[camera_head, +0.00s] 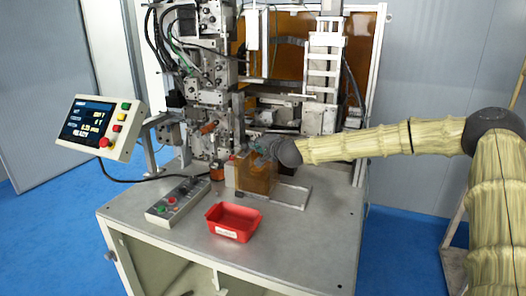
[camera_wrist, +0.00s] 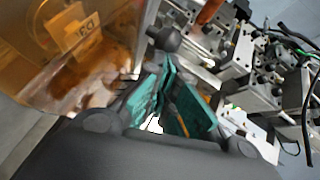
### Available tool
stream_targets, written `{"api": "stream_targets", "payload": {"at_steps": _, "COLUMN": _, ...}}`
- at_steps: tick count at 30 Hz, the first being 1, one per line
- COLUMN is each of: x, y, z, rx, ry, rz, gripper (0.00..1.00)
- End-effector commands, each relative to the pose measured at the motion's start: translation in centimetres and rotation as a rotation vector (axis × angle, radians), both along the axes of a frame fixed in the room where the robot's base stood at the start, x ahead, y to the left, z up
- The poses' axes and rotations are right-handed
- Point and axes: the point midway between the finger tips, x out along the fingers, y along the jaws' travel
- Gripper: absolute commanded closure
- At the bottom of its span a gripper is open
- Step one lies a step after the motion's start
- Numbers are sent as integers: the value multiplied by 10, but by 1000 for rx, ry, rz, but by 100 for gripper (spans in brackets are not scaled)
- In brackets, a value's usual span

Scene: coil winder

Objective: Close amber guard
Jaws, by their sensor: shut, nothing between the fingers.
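The amber guard (camera_head: 258,178) is a see-through orange box standing on the machine's table, just right of the winding head. It fills the upper left of the wrist view (camera_wrist: 60,50), with a printed label on it. My gripper (camera_head: 257,145) is at the guard's upper edge in the head view. In the wrist view its teal fingers (camera_wrist: 172,85) are shut and hold nothing. A dark round knob (camera_wrist: 166,39) sits just beyond the fingertips, beside the guard. I cannot tell whether the fingers touch the knob or the guard.
A pale frame or track (camera_head: 292,196) lies right of the guard. A red tray (camera_head: 234,221) and a button box (camera_head: 177,201) stand in front. A control screen (camera_head: 101,127) is at the left. Machine blocks (camera_wrist: 240,55) crowd the wrist view's right. The table's front right is clear.

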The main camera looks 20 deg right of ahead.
Motion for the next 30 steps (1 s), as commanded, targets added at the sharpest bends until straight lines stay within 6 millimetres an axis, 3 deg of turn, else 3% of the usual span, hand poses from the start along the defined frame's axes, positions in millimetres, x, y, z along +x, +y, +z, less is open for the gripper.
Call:
{"api": "stream_targets", "payload": {"at_steps": 4, "x": 0, "y": -12, "z": 0, "rx": -1, "ry": 0, "rz": -20, "gripper": 100}}
{"api": "stream_targets", "payload": {"at_steps": 20, "x": -2, "y": -14, "z": 5, "rx": 0, "ry": -2, "rz": -17, "gripper": 100}}
{"api": "stream_targets", "payload": {"at_steps": 30, "x": -20, "y": -23, "z": 16, "rx": 2, "ry": -3, "rz": 3, "gripper": 100}}
